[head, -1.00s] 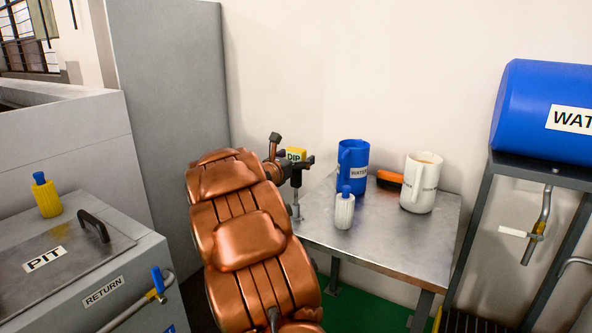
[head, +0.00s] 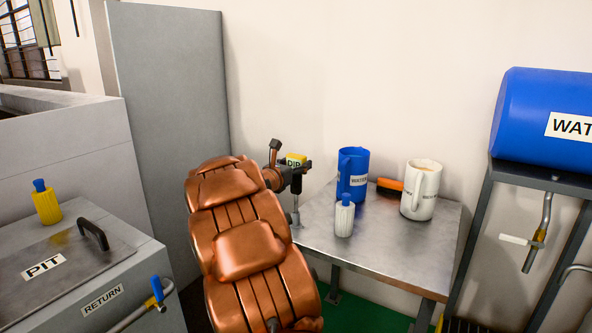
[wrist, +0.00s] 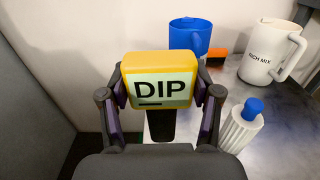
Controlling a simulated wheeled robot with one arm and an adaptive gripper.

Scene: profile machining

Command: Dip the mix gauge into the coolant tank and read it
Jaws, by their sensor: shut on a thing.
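My gripper (wrist: 160,97) is shut on the mix gauge (wrist: 160,72), a yellow block with a pale face reading DIP. One finger presses each side of the block, and a dark stem shows below it. In the head view the gauge (head: 296,160) is at the left end of the metal table, beyond my copper-coloured arm. Below it a thin metal post with a small foot shows by the table edge; I cannot tell whether it belongs to the gauge. A grey tank marked PIT (head: 118,262) stands at lower left, its lid on, with a black handle.
The metal table (head: 390,245) holds a blue jug (head: 352,180), a white jug (head: 421,190) marked RICH MIX, a white blue-capped bottle (head: 344,220) and an orange brush (head: 389,185). A yellow bottle (head: 46,206) stands on the tank. A blue water drum (head: 530,115) is at right.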

